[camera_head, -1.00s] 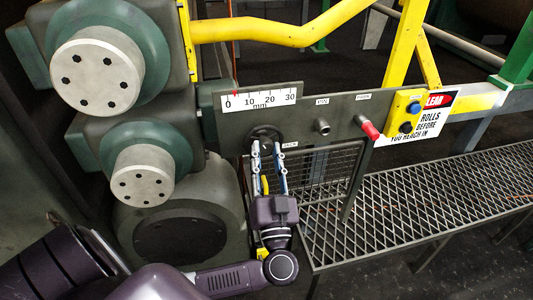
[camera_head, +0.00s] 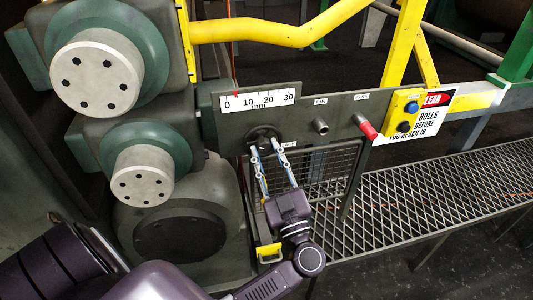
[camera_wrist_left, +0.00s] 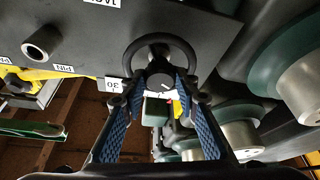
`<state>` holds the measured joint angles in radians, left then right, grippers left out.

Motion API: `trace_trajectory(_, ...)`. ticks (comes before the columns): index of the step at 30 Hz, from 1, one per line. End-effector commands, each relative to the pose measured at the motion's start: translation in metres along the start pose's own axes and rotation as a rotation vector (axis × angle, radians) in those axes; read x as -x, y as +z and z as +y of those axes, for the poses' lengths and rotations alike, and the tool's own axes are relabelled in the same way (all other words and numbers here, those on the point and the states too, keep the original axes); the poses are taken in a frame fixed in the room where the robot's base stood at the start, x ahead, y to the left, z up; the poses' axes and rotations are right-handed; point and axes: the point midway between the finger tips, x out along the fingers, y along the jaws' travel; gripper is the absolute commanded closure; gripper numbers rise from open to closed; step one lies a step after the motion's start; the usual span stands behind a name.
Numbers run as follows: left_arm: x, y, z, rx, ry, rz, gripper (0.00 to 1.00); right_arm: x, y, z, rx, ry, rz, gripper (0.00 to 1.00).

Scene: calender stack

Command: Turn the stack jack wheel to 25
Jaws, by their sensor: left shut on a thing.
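The dark jack wheel (camera_head: 263,132) sits on the grey panel below the white millimetre scale (camera_head: 262,99). The red pointer (camera_head: 236,94) stands between 0 and 10, nearer to 0. My left gripper (camera_head: 267,146) reaches up to the wheel from below right, its two fingers spread around it and shut on it. In the left wrist view the wheel's black ring (camera_wrist_left: 160,42) and hub lie between the blue-padded fingertips (camera_wrist_left: 158,85). The wheel's lower part is partly hidden by the fingers in the head view. My right gripper is not in view.
A bare pin (camera_head: 321,126), a red-tipped handle (camera_head: 367,128) and a yellow button box (camera_head: 405,112) are right of the wheel. Large rolls with bolted ends (camera_head: 97,78) stand left. A mesh guard (camera_head: 322,165) and a grated platform (camera_head: 440,195) lie below and right.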

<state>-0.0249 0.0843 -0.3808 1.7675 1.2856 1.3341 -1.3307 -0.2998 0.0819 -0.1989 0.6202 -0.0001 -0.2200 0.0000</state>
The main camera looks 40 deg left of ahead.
Motion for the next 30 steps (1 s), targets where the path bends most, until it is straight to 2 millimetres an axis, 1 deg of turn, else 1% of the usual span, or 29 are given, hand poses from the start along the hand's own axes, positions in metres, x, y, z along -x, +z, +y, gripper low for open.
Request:
trace_trajectory(7,0.0006,0.0009,0.0003,0.044,-0.018,-0.002,0.96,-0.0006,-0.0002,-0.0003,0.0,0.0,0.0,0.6)
trace_trajectory(18,0.0005,0.0007,0.0004,0.047,-0.019,-0.002,0.96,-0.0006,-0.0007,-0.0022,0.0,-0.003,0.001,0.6)
trace_trajectory(19,0.0005,0.0007,0.0003,0.047,-0.019,-0.002,0.69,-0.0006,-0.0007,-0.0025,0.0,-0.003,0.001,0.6)
trace_trajectory(21,0.0004,0.0007,0.0003,0.047,-0.019,-0.002,0.62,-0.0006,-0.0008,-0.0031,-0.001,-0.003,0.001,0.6)
trace_trajectory(23,0.0004,0.0006,0.0003,0.047,-0.019,-0.002,0.55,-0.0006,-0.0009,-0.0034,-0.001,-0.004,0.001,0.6)
trace_trajectory(24,0.0003,0.0005,0.0003,0.047,-0.019,-0.002,0.54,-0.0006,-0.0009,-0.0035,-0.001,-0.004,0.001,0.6)
trace_trajectory(30,0.0002,0.0002,0.0003,0.047,-0.019,-0.001,0.54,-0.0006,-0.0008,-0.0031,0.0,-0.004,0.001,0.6)
